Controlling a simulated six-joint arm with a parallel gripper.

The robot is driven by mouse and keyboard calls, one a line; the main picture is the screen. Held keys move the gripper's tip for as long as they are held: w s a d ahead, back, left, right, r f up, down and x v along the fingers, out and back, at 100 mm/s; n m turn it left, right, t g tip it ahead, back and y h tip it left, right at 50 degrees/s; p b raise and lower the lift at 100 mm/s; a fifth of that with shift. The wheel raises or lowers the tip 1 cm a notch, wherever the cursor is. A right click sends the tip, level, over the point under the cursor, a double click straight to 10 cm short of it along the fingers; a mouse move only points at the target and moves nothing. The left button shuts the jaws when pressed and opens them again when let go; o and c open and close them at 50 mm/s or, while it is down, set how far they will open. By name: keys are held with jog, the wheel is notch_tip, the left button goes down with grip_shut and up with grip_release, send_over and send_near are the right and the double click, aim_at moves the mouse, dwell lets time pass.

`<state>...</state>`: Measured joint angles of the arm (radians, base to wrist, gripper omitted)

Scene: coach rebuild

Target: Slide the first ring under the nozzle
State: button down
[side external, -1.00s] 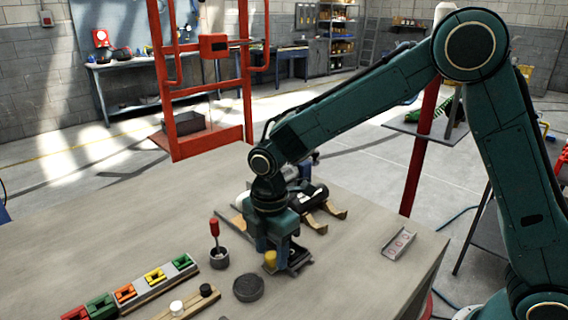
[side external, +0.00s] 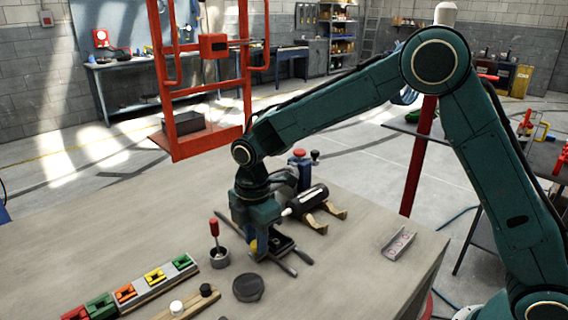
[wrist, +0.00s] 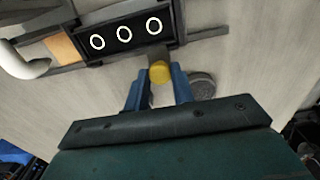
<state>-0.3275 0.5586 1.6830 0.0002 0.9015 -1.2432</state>
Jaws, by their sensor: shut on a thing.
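My gripper (wrist: 158,90) is shut on a yellow knob (wrist: 160,72) at the end of a black slide (wrist: 110,38). In the side view my gripper (side external: 256,250) is low over the table, and the yellow knob shows only partly. Three white rings lie in a row on the slide: one nearest the white nozzle (wrist: 97,42), a middle one (wrist: 124,33) and one nearest the knob (wrist: 153,25). A curved white pipe end, apparently the nozzle (wrist: 28,64), is at the left of the wrist view, apart from the nearest ring.
Metal rails (side external: 286,266) run beside the slide. A black cylinder (side external: 312,198) rests on a wooden cradle behind. The table's right front is clear around a metal channel (side external: 400,243).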

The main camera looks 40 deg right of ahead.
jog(key=shift+w, duration=3)
jog(key=c, duration=1.2)
grip_release()
jog(key=shift+o, duration=0.2)
jog(key=shift+r, duration=0.15)
notch_tip(320, 180, up, 14)
jog(key=shift+s, duration=0.1)
